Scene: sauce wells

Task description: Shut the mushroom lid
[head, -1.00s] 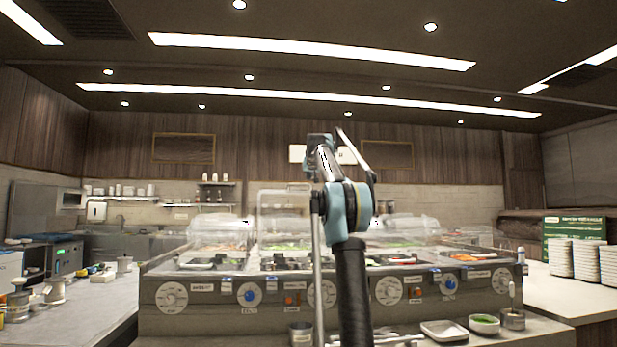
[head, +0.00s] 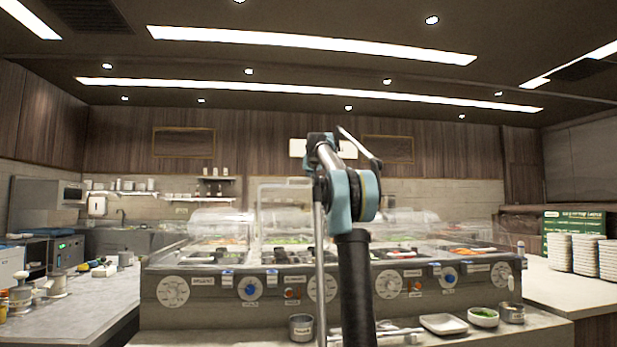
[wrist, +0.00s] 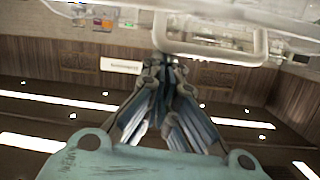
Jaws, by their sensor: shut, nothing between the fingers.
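In the wrist view my gripper (wrist: 168,66) is shut and empty. Its fingertips are beside the pale U-shaped handle (wrist: 210,52) of a clear lid; I cannot tell whether they touch it. In the head view a clear middle lid (head: 285,198) stands raised behind my arm, with its frame-like handle at the top. I cannot read a label that marks it as the mushroom lid. My arm covers part of the counter to its right, and my fingertips cannot be made out there.
Clear domed lids stand at left (head: 218,220) and right (head: 412,224) over the food wells. The counter front (head: 205,312) carries knobs and labels. A white tray (head: 443,324), a green-filled bowl (head: 483,317) and metal cups sit on the front ledge.

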